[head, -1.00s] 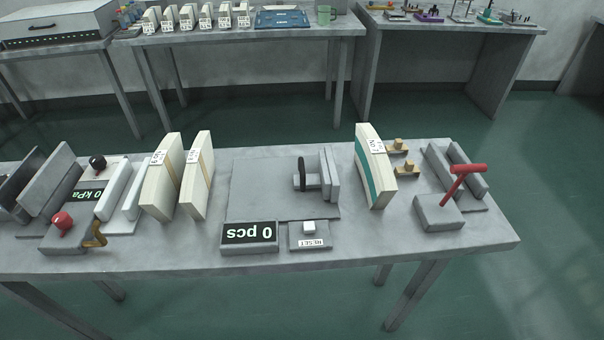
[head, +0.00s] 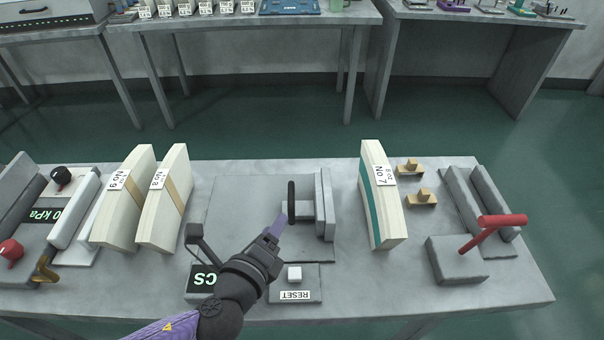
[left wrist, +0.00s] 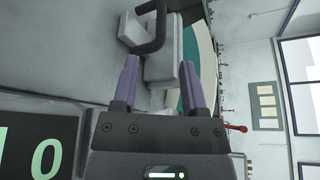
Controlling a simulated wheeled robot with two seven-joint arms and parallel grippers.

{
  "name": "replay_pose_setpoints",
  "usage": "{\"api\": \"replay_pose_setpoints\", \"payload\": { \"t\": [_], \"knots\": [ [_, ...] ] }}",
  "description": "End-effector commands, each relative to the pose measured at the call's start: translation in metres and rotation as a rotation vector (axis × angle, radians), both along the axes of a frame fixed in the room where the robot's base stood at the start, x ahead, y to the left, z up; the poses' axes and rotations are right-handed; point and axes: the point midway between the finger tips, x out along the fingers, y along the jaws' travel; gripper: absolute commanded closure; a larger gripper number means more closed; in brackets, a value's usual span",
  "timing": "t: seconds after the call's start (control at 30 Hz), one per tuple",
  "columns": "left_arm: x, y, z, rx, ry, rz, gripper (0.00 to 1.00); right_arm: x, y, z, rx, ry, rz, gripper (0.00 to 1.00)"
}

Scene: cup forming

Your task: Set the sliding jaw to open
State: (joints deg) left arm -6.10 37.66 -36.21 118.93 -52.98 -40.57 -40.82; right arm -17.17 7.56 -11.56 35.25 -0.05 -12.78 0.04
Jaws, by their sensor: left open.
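The sliding jaw (head: 320,205) is an upright grey plate on a flat grey base (head: 245,195) in the middle of the table. It stands close against a second upright plate (head: 329,205). A short grey block links it to a black handle (head: 291,200) on its left; the handle also shows in the left wrist view (left wrist: 150,38). My left gripper (head: 281,222) is open and empty, with purple fingers just in front of the handle. In the left wrist view its fingers (left wrist: 160,65) point toward the handle and grey block. Contact cannot be told. My right gripper is not in view.
A RESET button box (head: 295,283) and a counter display (head: 203,280) sit at the front edge near my left arm. Cream blocks (head: 165,200) stand left, another (head: 380,195) right. A red-handled lever (head: 490,222) is at the far right.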

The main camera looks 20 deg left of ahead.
Motion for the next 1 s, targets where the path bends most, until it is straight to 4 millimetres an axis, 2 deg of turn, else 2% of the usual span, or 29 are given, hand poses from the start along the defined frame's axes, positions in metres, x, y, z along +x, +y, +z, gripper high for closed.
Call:
{"api": "replay_pose_setpoints", "payload": {
  "t": [0.07, 0.3, 0.5, 0.67, 0.9, 1.0],
  "knots": [
    [0.008, -0.001, -0.002, 0.004, -0.003, -0.002, 0.44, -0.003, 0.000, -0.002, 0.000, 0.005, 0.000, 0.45],
    [0.057, -0.005, -0.015, 0.001, -0.002, 0.001, 0.44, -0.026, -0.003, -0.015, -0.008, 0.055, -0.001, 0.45],
    [0.086, -0.007, -0.022, 0.002, 0.001, 0.002, 0.44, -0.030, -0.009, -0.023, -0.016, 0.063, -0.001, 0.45],
    [0.095, -0.008, -0.022, -0.001, 0.000, 0.002, 0.44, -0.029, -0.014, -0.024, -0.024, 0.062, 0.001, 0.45],
    [0.096, -0.008, -0.021, -0.001, 0.001, 0.002, 0.44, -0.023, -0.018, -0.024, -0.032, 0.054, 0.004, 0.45],
    [0.095, -0.008, -0.022, -0.001, 0.001, 0.002, 0.66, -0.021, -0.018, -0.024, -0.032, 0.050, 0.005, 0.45]
  ]
}}
